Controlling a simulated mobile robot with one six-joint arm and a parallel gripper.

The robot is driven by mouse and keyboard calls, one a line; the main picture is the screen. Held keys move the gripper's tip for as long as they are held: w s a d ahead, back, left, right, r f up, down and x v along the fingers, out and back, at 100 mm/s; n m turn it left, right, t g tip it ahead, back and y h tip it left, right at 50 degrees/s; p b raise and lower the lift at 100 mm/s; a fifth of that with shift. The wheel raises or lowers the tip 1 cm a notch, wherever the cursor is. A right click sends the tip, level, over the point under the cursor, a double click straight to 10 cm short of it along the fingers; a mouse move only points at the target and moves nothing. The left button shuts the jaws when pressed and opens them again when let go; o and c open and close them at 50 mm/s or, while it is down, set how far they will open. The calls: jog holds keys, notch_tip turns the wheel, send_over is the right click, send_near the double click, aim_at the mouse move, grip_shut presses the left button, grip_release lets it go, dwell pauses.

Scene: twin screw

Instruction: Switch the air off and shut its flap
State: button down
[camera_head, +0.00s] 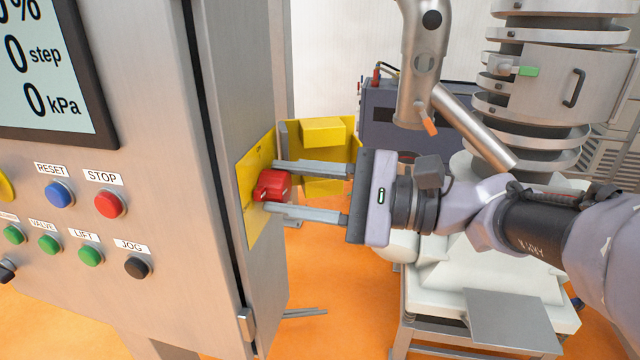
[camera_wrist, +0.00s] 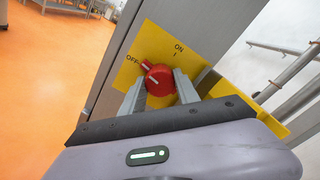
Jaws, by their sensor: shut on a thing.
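A red knob (camera_head: 271,185) sits on a yellow plate (camera_head: 250,225) on the side of the steel cabinet. My gripper (camera_head: 275,190) comes in from the right, with one finger on each side of the knob, shut on it. In the wrist view, the knob (camera_wrist: 157,77) is between the fingertips (camera_wrist: 160,84). The plate there reads OFF at left and ON at top, and the knob's raised tab points toward OFF. A yellow flap (camera_head: 322,132) with a boxy raised part stands open, out from the cabinet, behind my fingers. Part of it shows right of the fingers (camera_wrist: 228,91).
The cabinet front (camera_head: 110,240) carries a display and several push buttons, including a red STOP button (camera_head: 110,204). A door handle (camera_head: 246,324) is low at its edge. A machine with a steel spiral column (camera_head: 560,80) stands at right. Orange floor lies below.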

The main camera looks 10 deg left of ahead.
jog(key=shift+f+n+b, duration=0.1)
jog(key=shift+n+b, duration=0.9)
jog(key=shift+b, duration=0.15)
jog(key=c, duration=0.9)
grip_release()
